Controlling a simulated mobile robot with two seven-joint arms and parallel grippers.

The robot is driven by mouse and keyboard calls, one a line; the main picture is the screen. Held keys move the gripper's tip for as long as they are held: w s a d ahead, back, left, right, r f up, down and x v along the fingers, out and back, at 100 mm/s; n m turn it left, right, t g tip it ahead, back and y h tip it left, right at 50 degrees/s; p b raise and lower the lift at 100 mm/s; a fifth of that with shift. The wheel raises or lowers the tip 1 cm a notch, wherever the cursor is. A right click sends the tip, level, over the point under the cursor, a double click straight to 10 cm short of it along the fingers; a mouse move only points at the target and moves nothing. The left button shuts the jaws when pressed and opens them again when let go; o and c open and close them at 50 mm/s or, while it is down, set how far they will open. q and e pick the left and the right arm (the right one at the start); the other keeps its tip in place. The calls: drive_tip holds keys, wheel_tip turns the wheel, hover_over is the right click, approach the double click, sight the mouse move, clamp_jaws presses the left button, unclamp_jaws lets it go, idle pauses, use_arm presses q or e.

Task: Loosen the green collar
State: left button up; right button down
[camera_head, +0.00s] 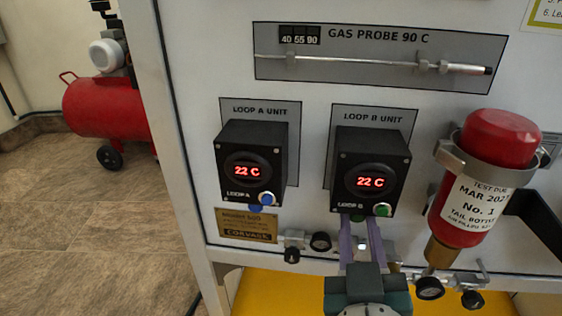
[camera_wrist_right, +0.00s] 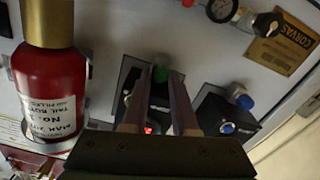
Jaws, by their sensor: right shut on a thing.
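The black Loop B unit (camera_head: 368,165) is on the white panel, its display reading 22 C. The green collar (camera_head: 359,218) is at its underside, partly hidden by my fingers; it also shows in the right wrist view (camera_wrist_right: 159,74). My right gripper (camera_head: 357,226) comes from below with its two fingers on either side of the collar, shut on it. In the right wrist view its fingers (camera_wrist_right: 157,82) reach up to the collar. My left gripper is not in view.
The Loop A unit (camera_head: 250,162) with a blue collar (camera_wrist_right: 249,100) is beside Loop B. A red bottle (camera_head: 490,150) in a clamp is close on the right. Gauges (camera_head: 320,241) and valves line the panel's lower edge. A gas probe (camera_head: 370,64) hangs above.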

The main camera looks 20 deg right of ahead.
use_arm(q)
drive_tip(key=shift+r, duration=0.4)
use_arm(e)
drive_tip(key=shift+n, duration=0.6)
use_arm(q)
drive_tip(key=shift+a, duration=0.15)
use_arm(e)
drive_tip(key=c, duration=0.7)
unclamp_jaws()
use_arm(q)
drive_tip(key=shift+p, duration=0.3)
use_arm(e)
drive_tip(key=shift+s, duration=0.1)
